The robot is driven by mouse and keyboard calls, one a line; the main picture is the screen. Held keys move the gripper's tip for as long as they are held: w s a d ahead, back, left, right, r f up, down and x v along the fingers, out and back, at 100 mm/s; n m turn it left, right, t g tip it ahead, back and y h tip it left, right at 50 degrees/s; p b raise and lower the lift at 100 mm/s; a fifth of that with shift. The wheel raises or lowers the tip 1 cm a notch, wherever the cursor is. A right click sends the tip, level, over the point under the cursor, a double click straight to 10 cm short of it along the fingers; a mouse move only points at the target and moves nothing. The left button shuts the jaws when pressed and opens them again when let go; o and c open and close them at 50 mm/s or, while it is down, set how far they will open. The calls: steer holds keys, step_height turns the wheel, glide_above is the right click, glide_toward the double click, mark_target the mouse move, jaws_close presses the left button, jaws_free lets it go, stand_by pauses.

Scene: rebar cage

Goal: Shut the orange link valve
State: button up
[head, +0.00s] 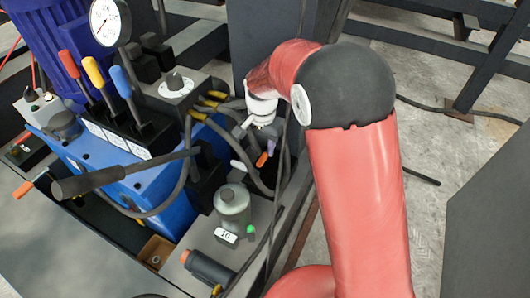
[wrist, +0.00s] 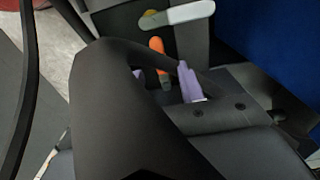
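The orange link valve's handle (head: 262,159) shows as a short tilted lever low among the hoses, right of the blue unit. In the wrist view the orange handle (wrist: 158,52) stands beside a pale grey lever. My gripper (head: 270,145) is down at this spot, with a purple fingertip close to the right of the orange handle. That purple fingertip also shows on my gripper in the wrist view (wrist: 189,80), apart from the orange handle in the picture.
The pale grey lever (head: 238,166) is just left of the orange handle. A grey canister (head: 232,210) stands just below. The blue unit (head: 150,195) is at left, a dark post (head: 255,40) behind.

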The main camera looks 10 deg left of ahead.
mark_target(262, 159)
step_height(262, 159, down, 4)
steer(key=shift+f, duration=0.1)
jaws_close()
stand_by(0.4)
